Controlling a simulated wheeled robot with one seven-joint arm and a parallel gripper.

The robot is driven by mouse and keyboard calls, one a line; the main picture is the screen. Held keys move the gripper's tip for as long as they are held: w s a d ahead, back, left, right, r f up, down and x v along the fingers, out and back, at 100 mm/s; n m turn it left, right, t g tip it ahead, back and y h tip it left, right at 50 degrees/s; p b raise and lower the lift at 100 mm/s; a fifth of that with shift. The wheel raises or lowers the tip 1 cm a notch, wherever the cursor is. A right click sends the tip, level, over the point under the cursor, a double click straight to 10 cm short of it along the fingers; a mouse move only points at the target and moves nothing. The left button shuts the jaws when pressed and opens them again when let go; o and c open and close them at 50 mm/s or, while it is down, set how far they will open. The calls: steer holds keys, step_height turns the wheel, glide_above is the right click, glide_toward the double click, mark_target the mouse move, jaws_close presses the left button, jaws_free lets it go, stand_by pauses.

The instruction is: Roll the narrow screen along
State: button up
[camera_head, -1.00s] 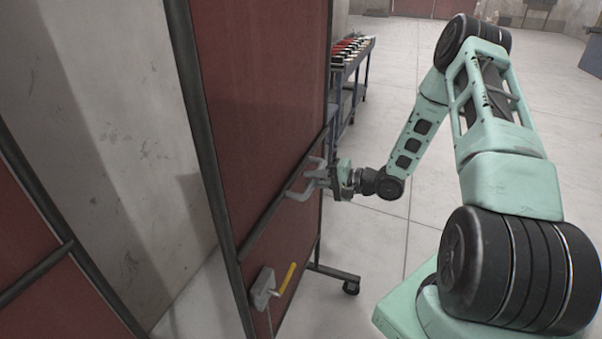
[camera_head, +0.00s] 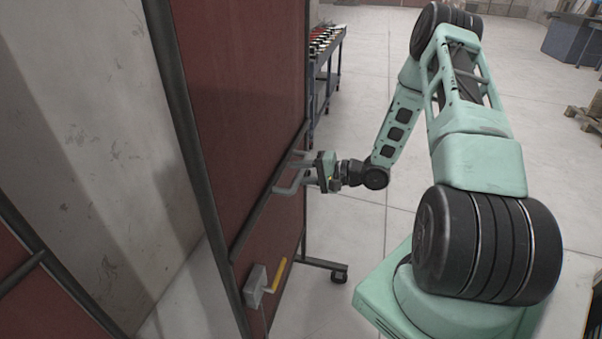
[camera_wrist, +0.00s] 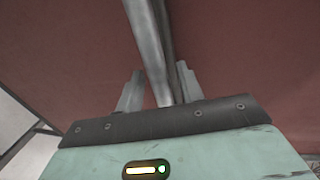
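The narrow screen is a tall dark-red panel (camera_head: 235,85) in a dark metal frame, standing upright left of my arm. A grey bar handle (camera_head: 284,190) sticks out from its horizontal rail. My gripper (camera_head: 308,172) is at this handle, on the side facing me. The screen's foot has a caster (camera_head: 339,277) on the floor.
A grey box with a yellow lever (camera_head: 278,272) sits low on the screen. Another red framed panel (camera_head: 30,300) is at lower left, by a concrete wall (camera_head: 110,140). A cart with small items (camera_head: 325,50) stands beyond the screen. A pallet (camera_head: 590,115) lies far right. Open floor lies between.

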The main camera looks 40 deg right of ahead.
steer(key=b+v, duration=0.3)
steer(key=v, duration=1.4)
steer(key=shift+s+b, duration=0.2)
steer(key=shift+b, duration=0.15)
